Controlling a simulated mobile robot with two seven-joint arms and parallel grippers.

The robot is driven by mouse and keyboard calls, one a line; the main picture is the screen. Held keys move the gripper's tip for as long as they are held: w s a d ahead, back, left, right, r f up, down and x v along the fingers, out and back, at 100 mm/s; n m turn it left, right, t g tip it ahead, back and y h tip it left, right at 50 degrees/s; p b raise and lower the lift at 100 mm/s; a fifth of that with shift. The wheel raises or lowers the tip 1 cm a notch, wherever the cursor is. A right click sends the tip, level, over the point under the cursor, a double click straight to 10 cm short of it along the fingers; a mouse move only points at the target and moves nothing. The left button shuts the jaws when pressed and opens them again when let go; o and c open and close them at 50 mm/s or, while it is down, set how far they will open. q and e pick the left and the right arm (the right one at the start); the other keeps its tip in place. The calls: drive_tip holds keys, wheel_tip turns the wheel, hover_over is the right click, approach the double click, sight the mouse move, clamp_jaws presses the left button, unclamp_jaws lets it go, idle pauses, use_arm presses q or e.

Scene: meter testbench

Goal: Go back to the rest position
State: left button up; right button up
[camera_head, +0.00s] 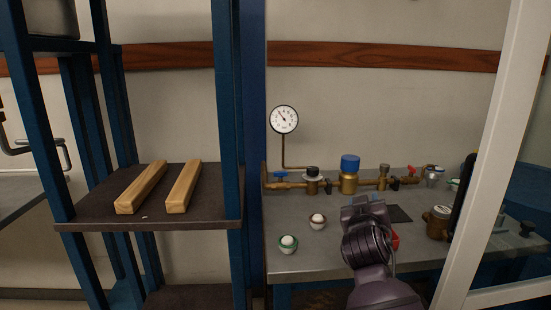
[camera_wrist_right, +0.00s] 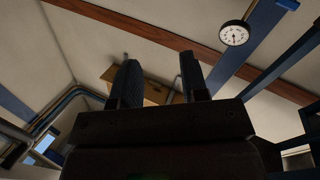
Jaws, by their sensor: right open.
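My right arm (camera_head: 370,250) rises from the bottom of the head view, right of the middle, in front of the bench. Its dark wrist covers part of the bench top. In the right wrist view my right gripper (camera_wrist_right: 160,75) has its two dark fingers apart, with nothing between them. The wrist view looks up at the wall, and the pressure gauge (camera_wrist_right: 234,33) shows at its upper right. My left gripper is not in view.
A blue-framed shelf (camera_head: 80,226) with two wooden bars (camera_head: 183,187) stands left. A white frame post (camera_head: 490,150) stands right.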

use_arm(q)
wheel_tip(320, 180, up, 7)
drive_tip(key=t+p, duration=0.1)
drive_tip(key=p, duration=0.5)
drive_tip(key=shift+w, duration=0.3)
use_arm(e)
drive_tip(key=s+d+f+g+y, duration=0.1)
drive_tip(key=s+d+f+g, duration=0.1)
drive_tip(key=s+f, duration=0.7)
drive_tip(key=s+d+f+g+y, duration=0.2)
drive_tip(key=s+f, duration=0.7)
drive_tip(key=s, duration=1.2)
drive_tip(key=s+d+f+g+y, duration=0.2)
drive_tip(key=s+f, duration=0.8)
drive_tip(key=s, duration=0.5)
drive_tip(key=shift+d, duration=0.3)
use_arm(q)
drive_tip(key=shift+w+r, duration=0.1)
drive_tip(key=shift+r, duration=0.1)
use_arm(e)
drive_tip(key=shift+s+f, duration=0.1)
